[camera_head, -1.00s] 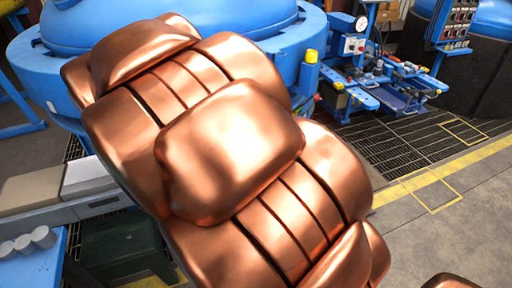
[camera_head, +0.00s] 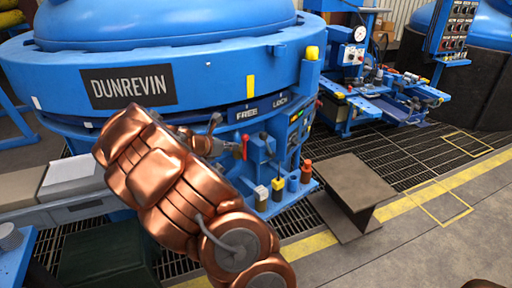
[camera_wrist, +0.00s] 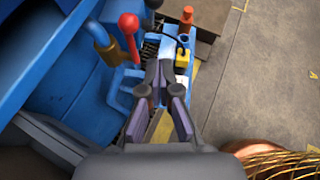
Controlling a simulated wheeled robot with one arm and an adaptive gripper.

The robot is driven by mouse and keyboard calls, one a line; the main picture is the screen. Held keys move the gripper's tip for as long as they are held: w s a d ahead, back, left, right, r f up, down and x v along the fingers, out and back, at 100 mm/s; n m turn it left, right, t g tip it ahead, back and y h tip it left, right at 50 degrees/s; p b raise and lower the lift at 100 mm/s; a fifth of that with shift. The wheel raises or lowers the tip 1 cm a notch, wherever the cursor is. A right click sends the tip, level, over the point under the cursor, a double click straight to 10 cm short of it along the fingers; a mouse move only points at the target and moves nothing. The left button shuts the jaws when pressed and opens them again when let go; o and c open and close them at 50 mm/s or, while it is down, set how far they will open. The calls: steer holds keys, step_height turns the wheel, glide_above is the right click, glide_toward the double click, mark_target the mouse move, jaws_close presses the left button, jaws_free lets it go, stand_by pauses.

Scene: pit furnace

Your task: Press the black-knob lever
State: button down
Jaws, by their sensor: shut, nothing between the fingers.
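My gripper (camera_wrist: 159,78) is shut and empty in the wrist view, its dark fingers converging over the small blue fixture on the furnace side. Contact between fingertips and fixture cannot be told.
The blue furnace (camera_head: 200,60) carries a DUNREVIN plate and FREE and LOCK labels. A yellow block (camera_wrist: 182,58) and an orange knob (camera_wrist: 187,14) lie beyond the fingertips. A brown pedestal (camera_head: 350,182) stands right of the furnace. Floor farther right is open.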

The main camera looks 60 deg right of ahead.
steer(key=shift+w+d+f, duration=0.15)
steer(key=shift+w+f, duration=0.05)
steer(key=shift+f, duration=0.15)
steer(key=shift+d, duration=0.1)
steer(key=d+r+b+x, duration=0.1)
steer(key=r+x, duration=0.1)
steer(key=x, duration=1)
steer(key=shift+d+r, duration=0.15)
steer(key=shift+d, duration=0.3)
steer(key=shift+s, duration=0.1)
steer(key=shift+r, duration=0.1)
